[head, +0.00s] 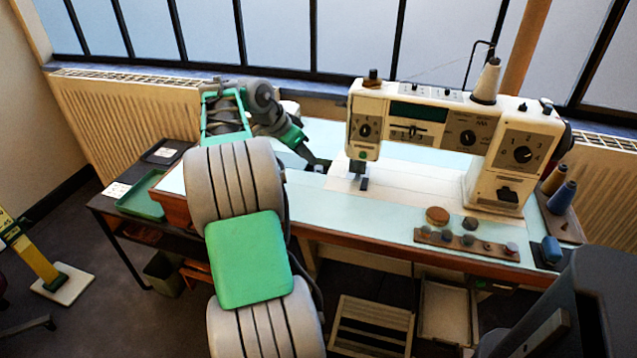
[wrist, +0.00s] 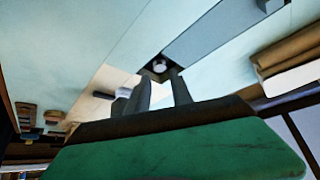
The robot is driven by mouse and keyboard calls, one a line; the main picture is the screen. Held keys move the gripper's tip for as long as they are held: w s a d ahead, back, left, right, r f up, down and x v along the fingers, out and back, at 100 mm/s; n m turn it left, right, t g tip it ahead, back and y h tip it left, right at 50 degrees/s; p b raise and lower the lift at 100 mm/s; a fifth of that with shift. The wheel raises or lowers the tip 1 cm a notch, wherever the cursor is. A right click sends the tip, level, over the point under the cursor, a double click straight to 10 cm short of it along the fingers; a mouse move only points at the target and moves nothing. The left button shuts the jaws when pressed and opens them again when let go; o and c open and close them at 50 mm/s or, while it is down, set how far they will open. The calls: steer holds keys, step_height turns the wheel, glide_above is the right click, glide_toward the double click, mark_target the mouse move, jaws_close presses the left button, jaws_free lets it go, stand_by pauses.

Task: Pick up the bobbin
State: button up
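My gripper (head: 318,165) is low over the pale blue sewing table, left of the sewing machine's needle area. In the wrist view, its two dark fingers (wrist: 160,84) are apart with a gap between them. A small round whitish thing, which looks like the bobbin (wrist: 159,66), sits in a dark square opening beyond the fingertips. It appears in line with the gap, with nothing seen between the fingers. In the head view, my gripper and arm hide the bobbin.
The cream sewing machine (head: 508,190) stands right of my gripper, its presser foot (head: 358,173) close by. A wooden strip (head: 435,240) with several small pieces lies at the front edge. A green tray (head: 142,200) is on the dark side table at left. The tabletop's middle is clear.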

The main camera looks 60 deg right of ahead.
mark_target(320, 169)
steer(key=b+x, duration=0.1)
steer(key=x, duration=0.5)
steer(key=shift+s+d+b, duration=0.1)
steer(key=shift+d+b, duration=0.05)
steer(key=shift+b, duration=0.25)
steer(key=shift+c, duration=0.4)
jaws_close()
